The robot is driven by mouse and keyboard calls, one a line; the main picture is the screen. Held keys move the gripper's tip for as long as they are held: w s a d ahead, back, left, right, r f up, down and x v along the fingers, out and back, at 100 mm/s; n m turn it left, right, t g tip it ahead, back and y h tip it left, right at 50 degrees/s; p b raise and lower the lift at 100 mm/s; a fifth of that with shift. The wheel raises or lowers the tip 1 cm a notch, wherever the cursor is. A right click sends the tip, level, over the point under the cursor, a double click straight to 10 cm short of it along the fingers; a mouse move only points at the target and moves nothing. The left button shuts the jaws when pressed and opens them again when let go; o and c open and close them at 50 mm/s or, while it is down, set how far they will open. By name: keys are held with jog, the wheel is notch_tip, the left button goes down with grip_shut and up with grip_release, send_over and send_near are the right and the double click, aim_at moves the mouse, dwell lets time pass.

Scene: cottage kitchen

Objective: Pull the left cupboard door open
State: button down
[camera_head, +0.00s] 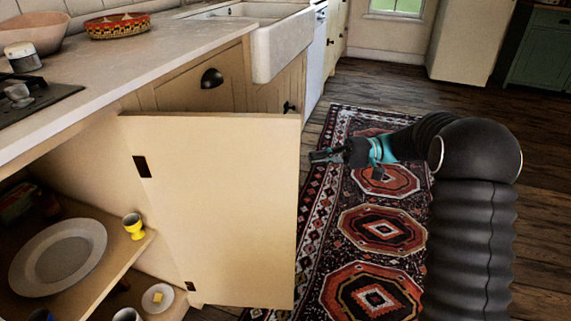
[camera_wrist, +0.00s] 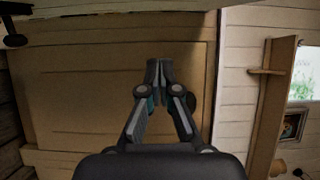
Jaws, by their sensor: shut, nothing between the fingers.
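The cream cupboard door (camera_head: 215,215) stands wide open, with its plain inner face and two dark hinges at its left side showing in the head view. Its handle is hidden there. My gripper (camera_head: 322,156) is just right of the door's free edge in the head view, on the outer side. In the wrist view my gripper (camera_wrist: 158,66) is shut and empty, in front of a panelled wooden front (camera_wrist: 90,90). I cannot tell whether it touches that front.
The open cupboard holds a white plate (camera_head: 58,258) and a yellow egg cup (camera_head: 134,226) on its shelf (camera_head: 110,262). The worktop (camera_head: 130,65) runs above, with a sink (camera_head: 283,45) farther back. A patterned rug (camera_head: 385,228) covers the open floor.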

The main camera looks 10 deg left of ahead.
aim_at(288, 172)
jog(key=shift+s+a+r+p, duration=0.1)
jog(key=shift+s+a+p, duration=0.1)
jog(key=shift+s+a, duration=0.95)
jog(key=shift+s+a+f+p, duration=0.1)
jog(key=shift+s+a+p, duration=0.15)
jog(key=shift+s+a, duration=0.9)
jog(key=shift+s+a+r+p, duration=0.15)
jog(key=shift+s+a, duration=0.6)
jog(key=shift+s, duration=0.75)
